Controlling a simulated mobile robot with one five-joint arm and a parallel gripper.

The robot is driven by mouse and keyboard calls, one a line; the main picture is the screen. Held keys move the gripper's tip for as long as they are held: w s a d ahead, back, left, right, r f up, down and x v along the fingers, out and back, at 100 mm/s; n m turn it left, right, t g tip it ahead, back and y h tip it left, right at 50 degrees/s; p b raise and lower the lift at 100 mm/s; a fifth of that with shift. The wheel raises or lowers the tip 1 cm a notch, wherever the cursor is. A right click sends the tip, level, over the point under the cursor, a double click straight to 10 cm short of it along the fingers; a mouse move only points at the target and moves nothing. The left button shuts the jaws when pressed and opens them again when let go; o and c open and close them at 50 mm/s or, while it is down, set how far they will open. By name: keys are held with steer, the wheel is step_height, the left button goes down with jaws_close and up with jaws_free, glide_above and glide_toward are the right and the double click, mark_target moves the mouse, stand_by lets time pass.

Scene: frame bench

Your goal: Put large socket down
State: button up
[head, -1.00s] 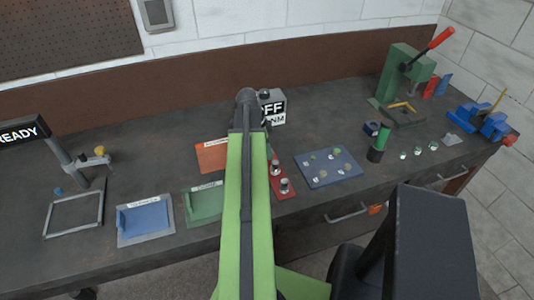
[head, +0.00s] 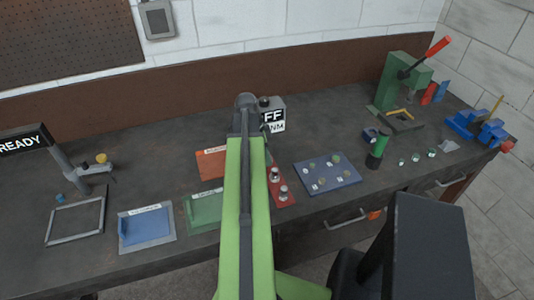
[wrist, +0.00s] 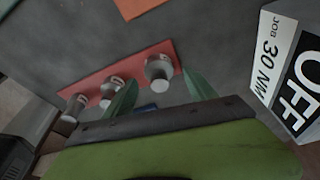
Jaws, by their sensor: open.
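A red socket strip (wrist: 130,75) in the wrist view carries three metal sockets standing in a row. The largest-looking socket (wrist: 158,70) stands at the right end of the strip, upright on it. My gripper (wrist: 162,80) is open, with its two green fingers spread apart and nothing held between them. In the picture that socket shows between the fingertips; I cannot tell the exact gap. In the head view the red strip (head: 287,202) shows two sockets, and my arm hides the rest and my gripper.
A torque box reading OFF and JOB 30 NM (wrist: 290,70) stands close on the right in the wrist view. In the head view an orange mat (head: 211,163), green tray (head: 204,210), blue tray (head: 147,227) and blue plate with small parts (head: 327,185) lie nearby.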

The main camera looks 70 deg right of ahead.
steer(key=p+v, duration=0.9)
steer(key=v, duration=0.1)
steer(key=shift+r, duration=0.3)
steer(key=shift+w+a, duration=0.1)
steer(key=w+a+n+t, duration=0.2)
steer(key=w+a+n, duration=1.1)
steer(key=w+a, duration=0.85)
steer(key=w+a+n, duration=0.3)
steer(key=a+n, duration=0.2)
steer(key=a, duration=0.6)
steer(key=w+a+n+y, duration=0.1)
steer(key=w+a+n, duration=0.2)
steer(key=a, duration=0.9)
steer(key=w+a+n, duration=0.4)
steer(key=a+n, duration=0.5)
steer(key=a, duration=0.3)
steer(key=shift+a+f+t, duration=0.2)
steer(key=shift+f+t, duration=0.1)
steer(key=shift+f, duration=0.15)
steer(key=shift+w+f, duration=0.1)
steer(key=shift+f, duration=0.05)
